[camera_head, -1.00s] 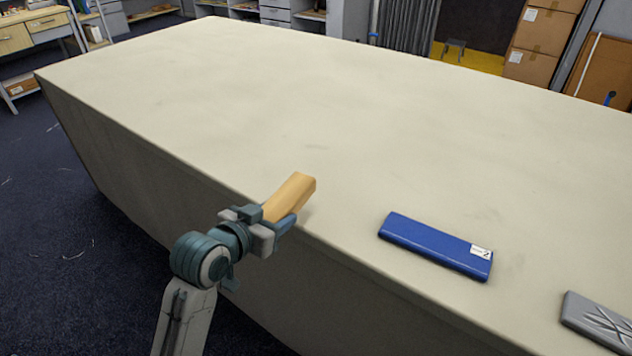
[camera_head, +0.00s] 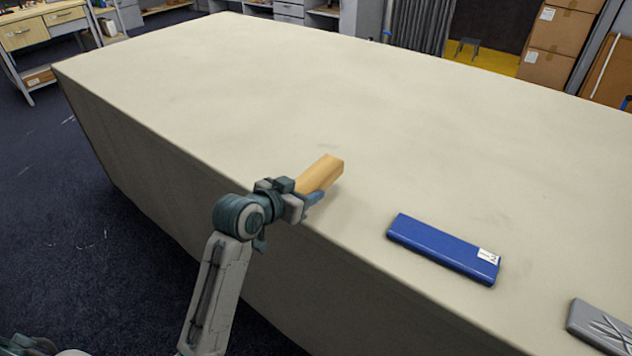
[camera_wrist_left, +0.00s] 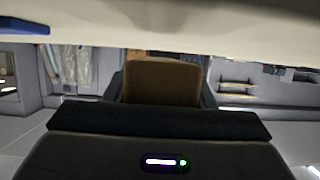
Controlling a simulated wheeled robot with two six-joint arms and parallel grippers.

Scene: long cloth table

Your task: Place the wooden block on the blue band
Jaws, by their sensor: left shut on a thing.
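The wooden block (camera_head: 321,173) is light brown and held in my left gripper (camera_head: 308,189), which is shut on it near the table's front edge. The block tilts up and to the right, to the left of the blue band. In the left wrist view the block (camera_wrist_left: 162,82) shows end-on between the fingers. The blue band (camera_head: 444,248) lies flat on the table with a small white label at its right end. A blue piece (camera_wrist_left: 22,32) shows at the upper left of the left wrist view. My right gripper is not in view.
A grey patterned slab (camera_head: 603,325) lies at the right, cut by the picture edge. The long cream cloth table (camera_head: 260,90) is bare behind the block and band. Its front edge runs diagonally below my left gripper.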

